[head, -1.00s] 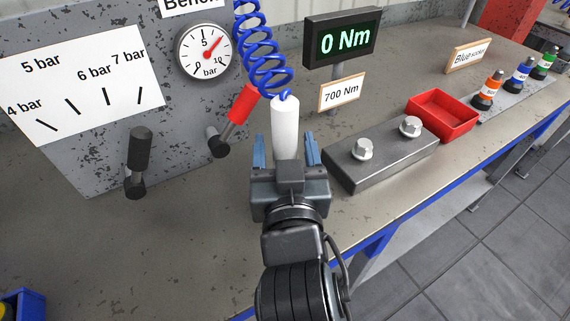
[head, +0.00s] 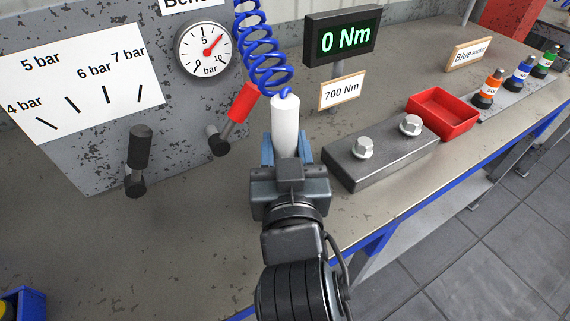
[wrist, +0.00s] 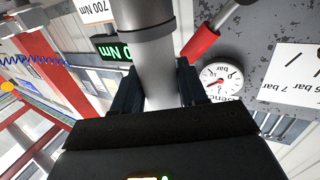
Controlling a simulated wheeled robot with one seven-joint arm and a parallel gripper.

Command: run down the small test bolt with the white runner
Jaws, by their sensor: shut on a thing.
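The white runner (head: 285,122) hangs upright from a coiled blue hose. My gripper (head: 287,150) is shut on it, with a blue finger on each side. In the wrist view the runner (wrist: 152,65) runs between the two dark fingers, with a dark band around it. Two silver hex bolts, one nearer (head: 363,147) and one farther (head: 410,125), stand in a dark steel block (head: 385,163) right of my gripper. They look about the same size from here. The runner's lower end is hidden behind my gripper.
A display (head: 342,37) reads 0 Nm above a 700 Nm card (head: 342,92). A red-handled lever (head: 240,103) and black lever (head: 138,150) stand at left. A red tray (head: 443,114) and several banded sockets (head: 490,88) are at right.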

